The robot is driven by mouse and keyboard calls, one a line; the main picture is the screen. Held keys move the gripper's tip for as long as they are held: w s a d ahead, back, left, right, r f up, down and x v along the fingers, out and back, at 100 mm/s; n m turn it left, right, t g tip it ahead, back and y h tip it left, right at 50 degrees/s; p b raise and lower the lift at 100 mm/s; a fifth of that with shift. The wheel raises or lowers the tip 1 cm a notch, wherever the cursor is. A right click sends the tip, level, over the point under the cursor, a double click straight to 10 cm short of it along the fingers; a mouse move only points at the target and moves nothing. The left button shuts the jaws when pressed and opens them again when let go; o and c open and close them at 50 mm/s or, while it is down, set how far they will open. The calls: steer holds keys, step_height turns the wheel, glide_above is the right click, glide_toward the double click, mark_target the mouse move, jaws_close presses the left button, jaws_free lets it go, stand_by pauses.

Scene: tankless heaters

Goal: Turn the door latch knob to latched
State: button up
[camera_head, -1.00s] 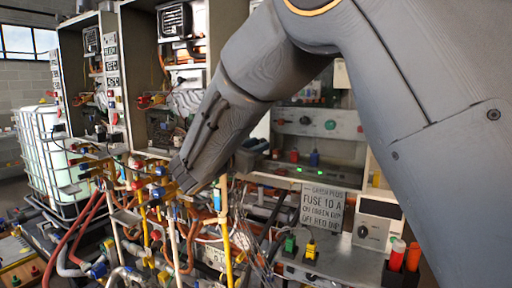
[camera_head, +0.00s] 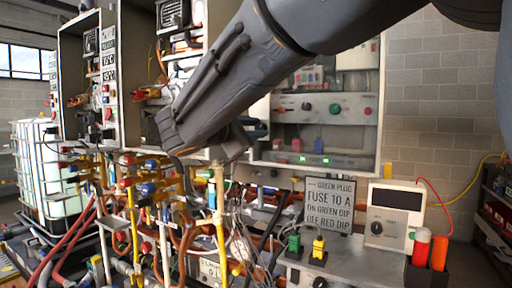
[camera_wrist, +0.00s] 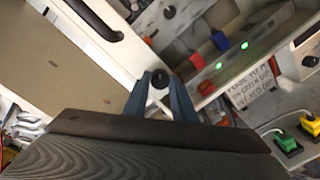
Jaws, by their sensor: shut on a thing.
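A small round black knob (camera_wrist: 160,78) shows in the wrist view, on or beside a pale door-frame strip (camera_wrist: 128,52). My gripper (camera_wrist: 160,84) has its two blue fingers on either side of the knob, shut on it. Which way the knob is turned cannot be told, since its face is dark and small. In the head view my arm reaches across the open-fronted cabinet (camera_head: 318,150), and my gripper (camera_head: 256,130) is mostly hidden behind the wrist. The knob is hidden there.
Green-lit switches (camera_head: 318,160) sit inside the cabinet. Below are a fuse sign (camera_head: 326,205), a meter box (camera_head: 394,215), green (camera_head: 294,243) and yellow (camera_head: 318,248) plugs, and red and orange cylinders (camera_head: 438,252). Pipes and hoses (camera_head: 150,220) crowd the left.

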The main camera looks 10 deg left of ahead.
steer(key=m+y+b, duration=0.1)
steer(key=m+b, duration=0.8)
steer(key=b, duration=0.7)
steer(key=shift+f+m+b, duration=0.15)
steer(key=shift+m+b, duration=0.15)
steer(key=o, duration=1)
steer(key=shift+o, duration=0.2)
steer(key=shift+s, duration=0.1)
steer(key=v, duration=0.7)
steer(key=shift+s, duration=0.3)
